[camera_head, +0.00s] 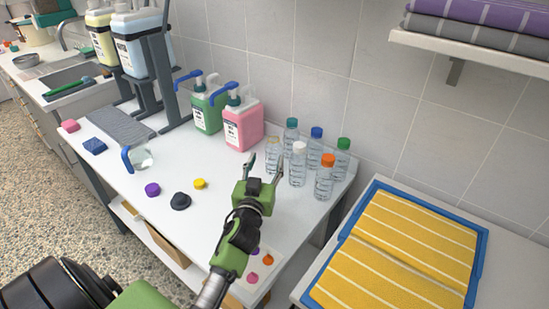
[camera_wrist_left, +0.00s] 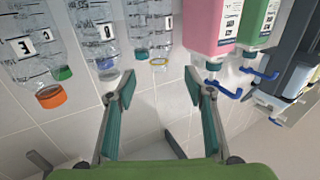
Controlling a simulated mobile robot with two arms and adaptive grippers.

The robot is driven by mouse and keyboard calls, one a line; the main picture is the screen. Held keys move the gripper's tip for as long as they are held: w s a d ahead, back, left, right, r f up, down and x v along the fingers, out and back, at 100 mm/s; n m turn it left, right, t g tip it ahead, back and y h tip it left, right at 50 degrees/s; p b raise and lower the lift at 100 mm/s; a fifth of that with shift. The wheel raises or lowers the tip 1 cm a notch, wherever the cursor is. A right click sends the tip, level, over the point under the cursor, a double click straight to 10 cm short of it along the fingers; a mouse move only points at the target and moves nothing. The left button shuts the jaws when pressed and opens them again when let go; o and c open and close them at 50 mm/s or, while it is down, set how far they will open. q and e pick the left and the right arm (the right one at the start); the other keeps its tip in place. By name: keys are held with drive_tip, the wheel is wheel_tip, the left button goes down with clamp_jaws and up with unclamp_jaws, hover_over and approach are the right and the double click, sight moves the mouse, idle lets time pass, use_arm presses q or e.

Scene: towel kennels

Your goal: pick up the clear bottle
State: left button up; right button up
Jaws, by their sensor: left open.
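The picture does not show which one is meant. My left gripper (camera_head: 265,163) is open and empty, just in front of the beige-capped bottle. In the left wrist view, which is upside down, that bottle (camera_wrist_left: 160,30) shows beyond the gap between the open fingertips (camera_wrist_left: 160,85), and the white-capped bottle (camera_wrist_left: 98,35) is beside it. My right gripper is not in view.
A pink pump bottle (camera_head: 243,125) and a green pump bottle (camera_head: 208,112) stand left of the clear bottles. A black knob-like item (camera_head: 180,201) and purple (camera_head: 152,189) and yellow (camera_head: 200,184) caps lie on the table. A blue tray (camera_head: 341,246) with yellow towels is at right.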

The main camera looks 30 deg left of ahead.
sight(273, 143)
use_arm(q)
drive_tip(key=x, duration=0.5)
drive_tip(key=shift+w+r+p, duration=0.1)
drive_tip(key=shift+w+p, duration=0.1)
drive_tip(key=shift+p, duration=0.1)
drive_tip(key=shift+w+a+r, duration=0.1)
drive_tip(key=shift+w+a, duration=0.05)
drive_tip(key=shift+w, duration=0.1)
drive_tip(key=shift+p+x, duration=0.3)
drive_tip(key=shift+x, duration=2.05)
drive_tip(key=shift+r, duration=0.1)
drive_tip(key=c, duration=1.1)
